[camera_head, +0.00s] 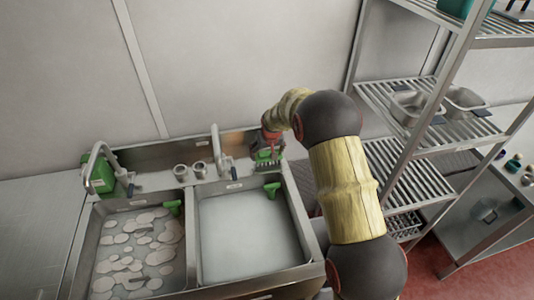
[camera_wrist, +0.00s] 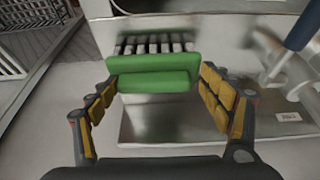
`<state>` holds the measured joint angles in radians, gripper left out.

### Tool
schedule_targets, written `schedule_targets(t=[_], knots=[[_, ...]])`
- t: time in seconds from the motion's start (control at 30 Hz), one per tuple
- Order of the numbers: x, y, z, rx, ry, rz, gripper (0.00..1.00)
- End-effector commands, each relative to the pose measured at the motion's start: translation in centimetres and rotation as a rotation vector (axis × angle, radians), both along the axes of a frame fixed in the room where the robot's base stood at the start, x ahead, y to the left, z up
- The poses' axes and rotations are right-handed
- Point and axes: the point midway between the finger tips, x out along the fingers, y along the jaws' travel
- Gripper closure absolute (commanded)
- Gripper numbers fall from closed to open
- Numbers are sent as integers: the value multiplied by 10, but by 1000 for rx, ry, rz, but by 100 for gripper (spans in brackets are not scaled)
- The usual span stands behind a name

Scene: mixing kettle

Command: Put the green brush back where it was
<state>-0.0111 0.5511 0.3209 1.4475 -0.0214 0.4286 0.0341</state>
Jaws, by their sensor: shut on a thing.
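The green brush (camera_wrist: 152,78) sits between the two yellow-padded fingers of my gripper (camera_wrist: 158,88) in the wrist view, with pale bristles on its far side. The fingers are shut on its two ends. In the head view my gripper (camera_head: 269,143) is over the ledge behind the right basin, near the wall, and the brush (camera_head: 265,157) shows just under it. Whether the brush touches the ledge, I cannot tell.
Taps (camera_head: 217,150) stand on the ledge left of my gripper. A green container (camera_head: 103,175) stands at the left. A wire shelf (camera_head: 395,185) is at the right.

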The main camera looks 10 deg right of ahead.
Motion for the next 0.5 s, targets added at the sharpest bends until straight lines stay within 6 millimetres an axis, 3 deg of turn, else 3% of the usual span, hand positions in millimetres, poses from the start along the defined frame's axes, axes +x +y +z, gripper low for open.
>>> schedule_targets(t=[0.33,0.5], knots=[[0,0,-1,0,1,0,3],[0,0,-1,0,1,0,3]])
